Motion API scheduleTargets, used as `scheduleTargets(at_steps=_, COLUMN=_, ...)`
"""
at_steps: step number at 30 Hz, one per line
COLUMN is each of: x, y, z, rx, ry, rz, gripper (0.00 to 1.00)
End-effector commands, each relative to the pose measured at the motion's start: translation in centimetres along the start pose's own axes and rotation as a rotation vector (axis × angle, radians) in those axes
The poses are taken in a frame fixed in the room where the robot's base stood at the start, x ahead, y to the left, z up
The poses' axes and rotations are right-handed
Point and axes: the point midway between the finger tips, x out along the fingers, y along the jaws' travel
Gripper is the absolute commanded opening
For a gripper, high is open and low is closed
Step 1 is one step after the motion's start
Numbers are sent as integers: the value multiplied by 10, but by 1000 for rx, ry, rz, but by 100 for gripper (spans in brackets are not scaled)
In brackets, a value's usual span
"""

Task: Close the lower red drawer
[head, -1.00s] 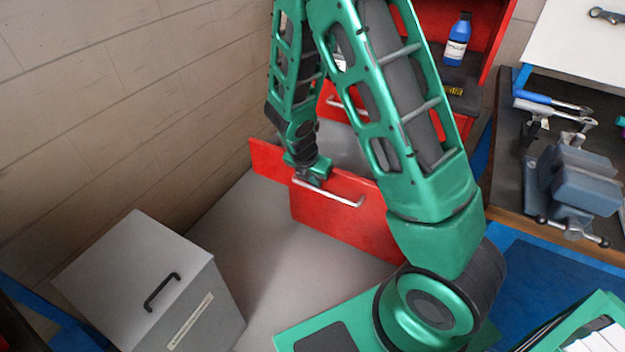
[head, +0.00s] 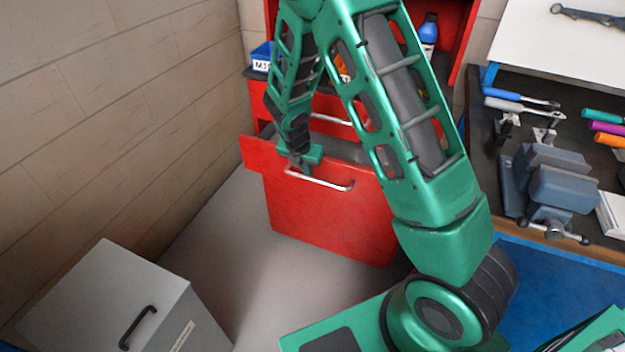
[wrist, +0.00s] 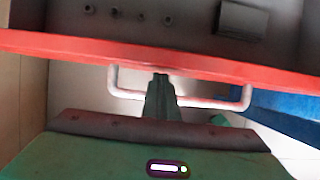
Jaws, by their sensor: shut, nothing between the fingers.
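The lower red drawer (head: 325,222) shows in the head view, its front standing out from the red cabinet (head: 270,92). Its silver bar handle (head: 328,184) runs along the upper part of the front. My gripper (head: 300,168) is shut and empty at the left end of this handle, against or very close to the drawer front; contact cannot be told. In the wrist view my gripper's fingers (wrist: 162,88) point at the drawer's red top edge (wrist: 200,66), between the two ends of the handle (wrist: 245,98). The drawer's grey inside shows beyond the edge. My arm hides the drawer's right part.
A grey box with a black handle (head: 110,300) stands on the floor at lower left, near the wall (head: 90,130). A workbench with a vise (head: 555,185) and tools is at right. Grey floor (head: 225,235) is clear before the drawer.

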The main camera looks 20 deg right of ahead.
Motion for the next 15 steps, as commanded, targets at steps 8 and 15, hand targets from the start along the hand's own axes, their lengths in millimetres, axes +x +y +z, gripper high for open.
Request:
scheduleTargets(at_steps=8, x=18, y=4, z=46, rx=-4, ry=-2, rz=3, gripper=0)
scheduleTargets(at_steps=15, x=25, y=5, z=62, rx=-7, ry=0, rz=3, gripper=0)
